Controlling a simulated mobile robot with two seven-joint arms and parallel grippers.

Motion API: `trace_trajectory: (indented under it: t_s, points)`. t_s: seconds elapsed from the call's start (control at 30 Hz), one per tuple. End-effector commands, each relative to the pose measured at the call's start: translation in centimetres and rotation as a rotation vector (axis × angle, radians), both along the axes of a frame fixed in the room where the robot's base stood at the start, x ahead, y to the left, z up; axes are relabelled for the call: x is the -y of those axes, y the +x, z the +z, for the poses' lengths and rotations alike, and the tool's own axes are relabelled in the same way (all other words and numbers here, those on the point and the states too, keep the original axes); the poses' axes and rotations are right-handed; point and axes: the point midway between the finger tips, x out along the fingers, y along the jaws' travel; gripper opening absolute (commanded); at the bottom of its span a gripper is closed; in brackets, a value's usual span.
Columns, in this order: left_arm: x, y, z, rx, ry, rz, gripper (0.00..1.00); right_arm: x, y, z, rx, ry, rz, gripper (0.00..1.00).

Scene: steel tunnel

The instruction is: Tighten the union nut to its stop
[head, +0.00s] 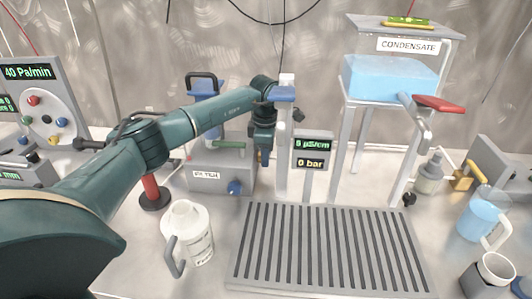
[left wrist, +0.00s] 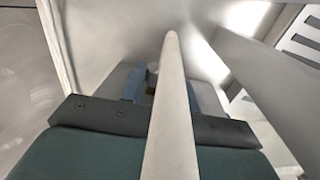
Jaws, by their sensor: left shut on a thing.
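My left gripper (head: 264,150) points down beside the pale upright post, above the right end of the grey filter box (head: 207,175). It is shut on a small part, seemingly the union nut, which is mostly hidden by the fingers. In the left wrist view a small brownish patch shows by the blue-grey gripper tip (left wrist: 136,84), and a pale bar crosses the middle and hides much of the grip. The nut's thread and stop cannot be made out. My right gripper is not in view.
A slotted grey grate (head: 330,250) lies in front. A white jug (head: 188,230) stands at left. A small display (head: 312,152) reads 0 bar. The condensate tank (head: 388,82) stands on legs at right, with a red-handled valve (head: 438,104). A blue-filled jug (head: 480,219) is at far right.

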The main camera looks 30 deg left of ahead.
Motion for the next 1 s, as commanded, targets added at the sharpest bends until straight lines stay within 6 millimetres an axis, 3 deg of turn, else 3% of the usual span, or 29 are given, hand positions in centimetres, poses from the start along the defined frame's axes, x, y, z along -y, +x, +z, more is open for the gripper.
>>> trace_trajectory:
  t_s: [0.83,0.87,1.0]
  points:
    - [-0.07,0.24,0.08,-0.111,-0.055,-0.001,0.08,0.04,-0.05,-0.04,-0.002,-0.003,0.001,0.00]
    - [-0.07,0.24,0.08,-0.110,-0.054,-0.001,0.32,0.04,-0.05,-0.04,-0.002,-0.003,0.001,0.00]
    - [-0.09,0.23,0.07,-0.110,-0.054,-0.001,0.44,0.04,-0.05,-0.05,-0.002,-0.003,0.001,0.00]
